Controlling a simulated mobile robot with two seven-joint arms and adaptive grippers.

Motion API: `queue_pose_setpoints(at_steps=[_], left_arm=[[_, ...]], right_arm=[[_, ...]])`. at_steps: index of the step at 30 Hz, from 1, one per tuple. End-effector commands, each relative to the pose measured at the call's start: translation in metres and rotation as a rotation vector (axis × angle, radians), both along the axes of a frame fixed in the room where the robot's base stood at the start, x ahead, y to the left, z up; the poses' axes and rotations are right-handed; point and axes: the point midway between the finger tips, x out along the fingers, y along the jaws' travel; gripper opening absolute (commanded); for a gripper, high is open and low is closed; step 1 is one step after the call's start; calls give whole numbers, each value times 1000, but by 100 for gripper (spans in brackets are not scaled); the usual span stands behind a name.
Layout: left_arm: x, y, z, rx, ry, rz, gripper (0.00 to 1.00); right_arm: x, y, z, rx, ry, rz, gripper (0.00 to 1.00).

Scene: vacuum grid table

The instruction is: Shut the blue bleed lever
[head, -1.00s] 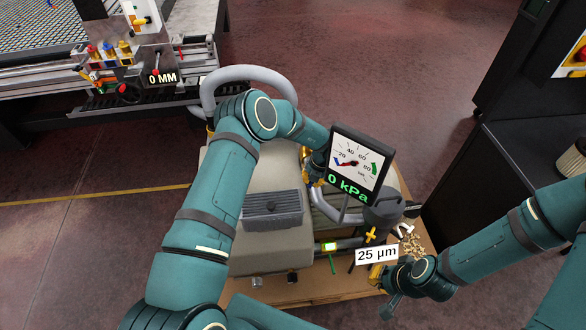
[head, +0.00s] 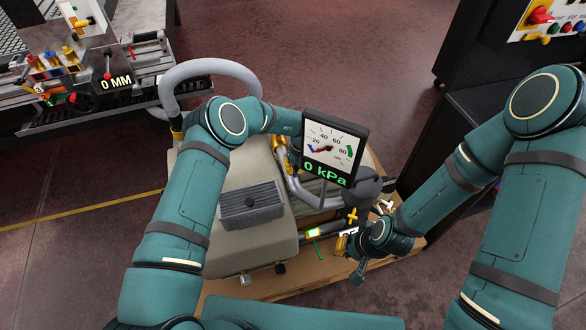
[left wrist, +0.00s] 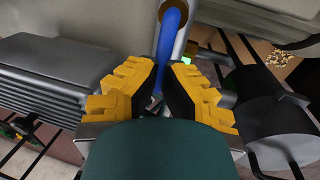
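The blue bleed lever (left wrist: 174,28) is a smooth blue bar in the left wrist view, running down between the fingers. My left gripper (left wrist: 161,72) has yellow fingers with black pads. The pads lie close against both sides of the lever and look shut on it. The lower part of the lever is hidden by the fingers. In the head view my left gripper (head: 282,150) is partly hidden beside the gauge. The gauge (head: 335,147) reads 0 kPa. My right gripper (head: 350,245) is low by the yellow cross handle; its fingers are too small to read.
A beige pump housing (head: 215,235) with a dark vent (head: 251,205) stands on a wooden base (head: 285,292). A grey hose (head: 210,68) arches behind it. A machine with a 0 MM display (head: 115,82) is at the far left.

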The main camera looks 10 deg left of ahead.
Motion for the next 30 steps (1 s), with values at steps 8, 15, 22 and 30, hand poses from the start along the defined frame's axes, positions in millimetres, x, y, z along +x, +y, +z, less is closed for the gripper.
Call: queue_pose_setpoints(at_steps=[8,15,22,30], left_arm=[[-5,0,-6,1,12,3,0],[-3,0,-4,0,9,2,43],[-2,0,-2,0,4,1,43],[2,-6,27,-1,0,0,43]], right_arm=[[0,0,0,0,0,0,0],[0,0,0,0,0,0,0],[0,0,0,0,0,0,0],[0,0,0,0,0,0,0]])
